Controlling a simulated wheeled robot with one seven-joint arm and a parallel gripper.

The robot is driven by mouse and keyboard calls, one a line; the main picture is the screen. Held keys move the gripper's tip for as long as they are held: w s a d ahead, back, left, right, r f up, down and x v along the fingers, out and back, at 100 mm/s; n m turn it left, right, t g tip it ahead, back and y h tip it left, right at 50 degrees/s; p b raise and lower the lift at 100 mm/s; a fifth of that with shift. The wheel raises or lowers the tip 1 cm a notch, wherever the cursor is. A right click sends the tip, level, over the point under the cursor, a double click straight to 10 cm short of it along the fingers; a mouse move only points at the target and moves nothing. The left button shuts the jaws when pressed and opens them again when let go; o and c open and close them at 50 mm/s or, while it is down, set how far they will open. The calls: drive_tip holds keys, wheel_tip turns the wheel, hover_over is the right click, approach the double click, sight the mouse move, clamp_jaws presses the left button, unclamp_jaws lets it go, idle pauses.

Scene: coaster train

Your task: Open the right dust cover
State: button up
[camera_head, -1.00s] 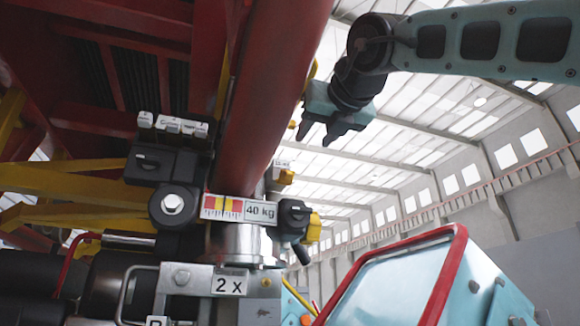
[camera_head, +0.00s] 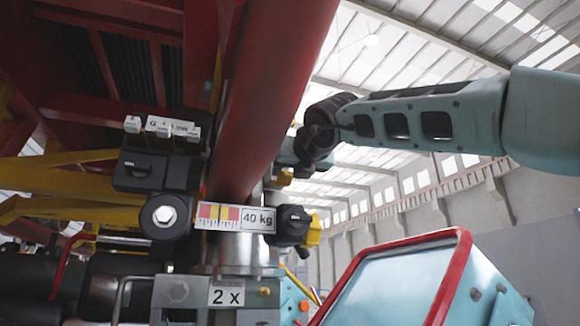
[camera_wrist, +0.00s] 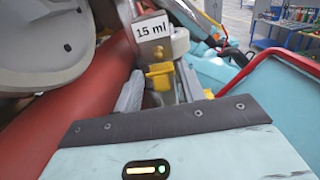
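My gripper (camera_wrist: 161,75) shows in the wrist view with its two grey fingers apart. A yellow part (camera_wrist: 160,76) lies between or just beyond the fingertips, below a "15 ml" label (camera_wrist: 151,28); I cannot tell whether they touch it. In the head view my gripper (camera_head: 287,152) is beside the red column, its fingers mostly hidden. A small yellow part (camera_head: 285,177) shows just below it. A black part with a yellow end (camera_head: 297,226) sits right of the "40 kg" label. I cannot tell which part is the right dust cover.
The thick red column (camera_head: 265,100) stands close left of my gripper. A black housing (camera_head: 155,170) with white labels is left of it. A red-framed teal panel (camera_head: 400,285) is at the lower right. A blue rack (camera_wrist: 285,35) stands far off in the wrist view.

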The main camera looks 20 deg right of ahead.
drive_tip(key=c, duration=0.7)
drive_tip(key=shift+o, duration=0.2)
drive_tip(key=f+b, duration=0.1)
drive_tip(key=b, duration=0.2)
drive_tip(key=shift+f+t, duration=0.15)
drive_tip(key=shift+t, duration=0.25)
drive_tip(key=t+b, duration=0.1)
drive_tip(key=b, duration=0.4)
drive_tip(key=shift+f+t, duration=0.35)
drive_tip(key=shift+t, duration=0.05)
drive_tip(key=shift+b, duration=0.75)
drive_tip(key=shift+r+t, duration=0.15)
drive_tip(key=shift+t, duration=0.15)
drive_tip(key=shift+r, duration=0.1)
drive_tip(key=o, duration=0.7)
drive_tip(key=shift+c, duration=0.2)
